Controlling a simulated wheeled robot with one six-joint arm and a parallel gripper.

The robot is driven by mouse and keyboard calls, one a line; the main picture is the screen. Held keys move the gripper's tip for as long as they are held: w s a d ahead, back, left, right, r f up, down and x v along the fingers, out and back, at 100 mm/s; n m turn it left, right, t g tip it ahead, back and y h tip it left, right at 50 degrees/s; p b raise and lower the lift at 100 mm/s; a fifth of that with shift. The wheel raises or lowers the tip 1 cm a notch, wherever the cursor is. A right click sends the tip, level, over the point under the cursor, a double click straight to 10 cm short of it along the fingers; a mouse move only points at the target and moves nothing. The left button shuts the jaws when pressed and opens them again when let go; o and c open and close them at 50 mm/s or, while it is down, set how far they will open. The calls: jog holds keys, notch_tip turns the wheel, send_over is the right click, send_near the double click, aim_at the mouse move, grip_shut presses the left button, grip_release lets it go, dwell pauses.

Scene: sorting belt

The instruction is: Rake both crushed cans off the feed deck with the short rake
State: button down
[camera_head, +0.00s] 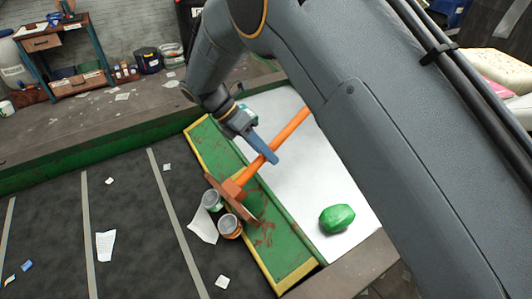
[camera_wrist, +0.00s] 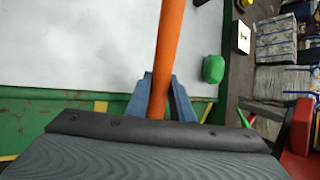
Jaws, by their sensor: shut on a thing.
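My gripper (camera_head: 266,150) is shut on the orange handle of the short rake (camera_head: 291,128). In the wrist view the handle (camera_wrist: 170,40) runs up between the two blue fingers (camera_wrist: 159,84). The rake's brown head (camera_head: 236,200) is at the left edge of the green deck (camera_head: 272,238). One crushed can (camera_head: 212,199) and a second crushed can (camera_head: 229,226) are side by side just left of the head, by the deck's edge and the dark belt. I cannot tell whether they touch the head or what they rest on. The wrist view does not show the cans.
The dark belt (camera_head: 130,220) with pale stripes and paper scraps lies left of the deck. A white surface (camera_head: 300,185) lies right of it, with a green lump (camera_head: 337,218) on it. The lump also shows in the wrist view (camera_wrist: 213,69). A workbench (camera_head: 62,60) stands far back left.

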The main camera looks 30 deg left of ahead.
jog(key=shift+r, duration=0.1)
jog(key=shift+w+d+r+p, duration=0.15)
jog(key=shift+r+p, duration=0.45)
jog(key=shift+r, duration=0.8)
jog(key=shift+w+d+r+p, duration=0.15)
jog(key=shift+r+p, duration=0.5)
jog(key=shift+r, duration=0.8)
jog(key=shift+w+r+p, duration=0.25)
jog(key=shift+r+p, duration=0.35)
jog(key=shift+r, duration=0.8)
jog(key=shift+w+d+r, duration=0.1)
jog(key=shift+w+r, duration=0.05)
jog(key=shift+r, duration=1.2)
jog(key=shift+w+d+r, duration=0.1)
jog(key=shift+w+r, duration=0.05)
jog(key=shift+r, duration=1.2)
jog(key=shift+w, duration=0.1)
